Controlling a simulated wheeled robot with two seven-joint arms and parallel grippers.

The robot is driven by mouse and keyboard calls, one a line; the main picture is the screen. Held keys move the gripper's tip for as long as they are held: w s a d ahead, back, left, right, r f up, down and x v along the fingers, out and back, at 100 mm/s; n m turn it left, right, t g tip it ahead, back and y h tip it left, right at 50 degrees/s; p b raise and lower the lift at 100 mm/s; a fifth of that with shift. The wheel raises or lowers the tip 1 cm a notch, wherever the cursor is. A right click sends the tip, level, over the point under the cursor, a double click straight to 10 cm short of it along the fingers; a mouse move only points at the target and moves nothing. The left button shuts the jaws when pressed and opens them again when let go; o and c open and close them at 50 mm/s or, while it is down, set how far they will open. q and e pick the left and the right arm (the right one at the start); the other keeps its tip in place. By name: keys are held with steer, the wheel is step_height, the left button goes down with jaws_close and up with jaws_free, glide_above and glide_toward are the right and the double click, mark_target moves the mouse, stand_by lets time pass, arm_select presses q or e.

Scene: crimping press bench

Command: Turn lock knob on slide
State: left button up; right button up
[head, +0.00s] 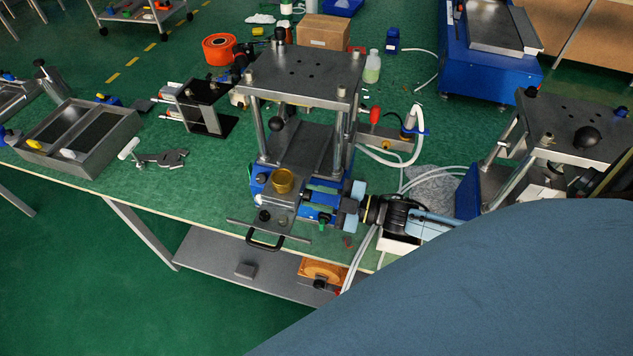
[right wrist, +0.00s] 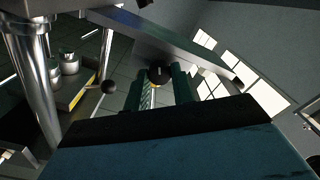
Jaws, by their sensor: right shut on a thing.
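The slide (head: 284,207) is a grey metal plate at the front foot of the central press (head: 304,73), with a brass cup (head: 283,180) on top and a black pull handle (head: 263,242) at its front. My right gripper (head: 314,201) reaches in from the right, beside the slide. In the right wrist view a round black knob (right wrist: 160,73) sits between the green fingers of this gripper (right wrist: 160,86), which is shut on it. In the head view the fingers hide most of that spot, so the knob's turn cannot be read. My left gripper is out of view.
A second press (head: 570,140) stands at the right. A metal tray (head: 92,150) and a clamp tool (head: 160,158) lie on the left of the green bench. White hoses (head: 400,158) run behind my right gripper. The bench's front edge is close to the slide.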

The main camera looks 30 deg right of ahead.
steer(key=o, duration=1)
steer(key=shift+s, duration=0.1)
steer(key=b+v, duration=0.1)
steer(key=v, duration=1.2)
steer(key=shift+s, duration=0.1)
